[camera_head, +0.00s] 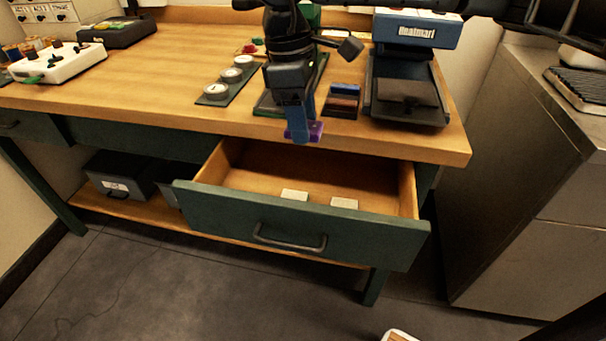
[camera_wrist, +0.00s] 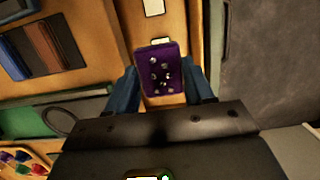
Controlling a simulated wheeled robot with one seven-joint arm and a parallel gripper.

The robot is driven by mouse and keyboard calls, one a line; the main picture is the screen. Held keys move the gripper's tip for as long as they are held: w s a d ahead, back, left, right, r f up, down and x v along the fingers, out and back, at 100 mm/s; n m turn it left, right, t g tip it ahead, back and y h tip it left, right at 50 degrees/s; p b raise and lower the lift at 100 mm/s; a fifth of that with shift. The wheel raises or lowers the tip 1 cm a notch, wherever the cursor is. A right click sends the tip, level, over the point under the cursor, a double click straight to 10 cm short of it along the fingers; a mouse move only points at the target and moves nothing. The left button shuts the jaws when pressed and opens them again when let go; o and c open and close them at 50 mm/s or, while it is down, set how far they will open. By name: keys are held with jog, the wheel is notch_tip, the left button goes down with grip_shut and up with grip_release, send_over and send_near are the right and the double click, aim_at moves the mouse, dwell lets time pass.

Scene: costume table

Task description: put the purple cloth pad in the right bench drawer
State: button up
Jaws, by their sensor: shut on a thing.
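A purple cloth pad (camera_wrist: 162,72) with pale specks shows between the blue fingers of my gripper (camera_wrist: 163,88) in the wrist view. My gripper (camera_head: 303,137) is shut on the pad, and a purple edge of the pad (camera_head: 317,131) shows beside the fingers in the head view. It is near the bench's front edge, at the back of the open drawer. The right bench drawer (camera_head: 300,226) is pulled out, with a green front and a dark handle. Two pale flat pieces, one left (camera_head: 294,195) and one right (camera_head: 344,203), lie inside it.
A blue and black machine (camera_head: 411,85) stands at the bench's right end, beside dark blue and brown blocks (camera_head: 343,101). A strip with round pale pieces (camera_head: 231,77) lies left of my arm. Much of the drawer floor is bare. A metal cabinet (camera_head: 520,180) stands at right.

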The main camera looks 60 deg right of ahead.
notch_tip(320, 180, down, 17)
jog(key=shift+f, duration=0.15)
dwell(0.4)
jog(key=shift+f, duration=0.3)
jog(key=o, duration=1)
jog(key=shift+o, duration=0.2)
jog(key=shift+r, duration=0.15)
jog(key=shift+r+p, duration=0.25)
jog(key=shift+p, duration=0.15)
notch_tip(320, 180, up, 12)
jog(key=w, duration=0.1)
jog(key=shift+w+a+f+b, duration=0.2)
jog(key=shift+w+a+b, duration=0.1)
jog(key=shift+b, duration=0.05)
